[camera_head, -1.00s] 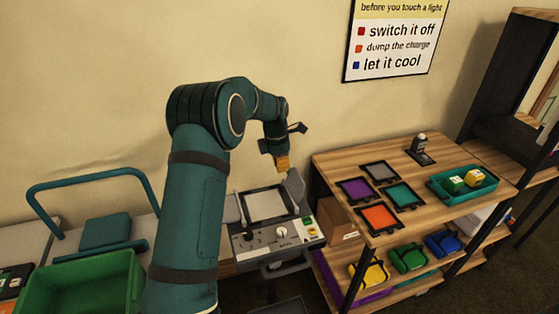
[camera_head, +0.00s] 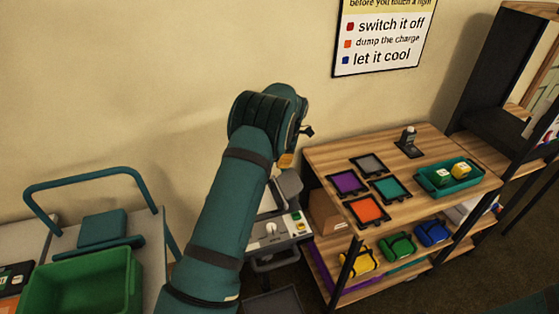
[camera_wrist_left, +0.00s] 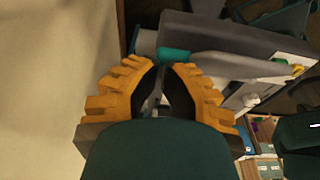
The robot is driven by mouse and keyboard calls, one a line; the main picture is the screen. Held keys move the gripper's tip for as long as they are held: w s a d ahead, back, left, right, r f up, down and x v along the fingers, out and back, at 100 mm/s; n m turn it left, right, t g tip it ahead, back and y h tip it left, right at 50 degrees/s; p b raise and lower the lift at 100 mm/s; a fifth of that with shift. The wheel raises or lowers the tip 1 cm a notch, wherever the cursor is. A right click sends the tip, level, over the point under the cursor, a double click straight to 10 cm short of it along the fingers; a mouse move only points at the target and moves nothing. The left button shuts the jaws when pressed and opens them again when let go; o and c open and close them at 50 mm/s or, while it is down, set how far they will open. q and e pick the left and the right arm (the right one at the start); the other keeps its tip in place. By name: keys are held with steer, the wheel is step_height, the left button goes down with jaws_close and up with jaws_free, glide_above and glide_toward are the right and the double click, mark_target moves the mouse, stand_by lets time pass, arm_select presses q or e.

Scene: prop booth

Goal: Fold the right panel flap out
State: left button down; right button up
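The panel device is a grey and white box with knobs and buttons; its control face (camera_head: 272,232) shows in the head view. Its right flap (camera_head: 288,184) is a grey plate standing tilted up at the device's right side. My left arm hides the left flap and most of the middle panel. My left gripper (camera_head: 286,160) is just above the right flap, its yellow fingers mostly hidden by the wrist.
A wooden shelf (camera_head: 318,155) with coloured squares and a teal tray (camera_head: 423,183) stands right of the device. A green bin (camera_head: 82,285) and a teal-handled cart (camera_head: 150,250) stand left. The wall (camera_head: 150,80) is close behind.

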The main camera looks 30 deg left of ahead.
arm_select(q)
steer(key=shift+w+d+f+b, duration=0.3)
steer(key=shift+w+d+f, duration=0.05)
steer(key=shift+w+f, duration=0.1)
arm_select(e)
steer(key=shift+f, duration=0.35)
stand_by(3.2)
arm_select(q)
steer(key=shift+s+a, duration=0.1)
steer(key=shift+s, duration=0.05)
stand_by(0.8)
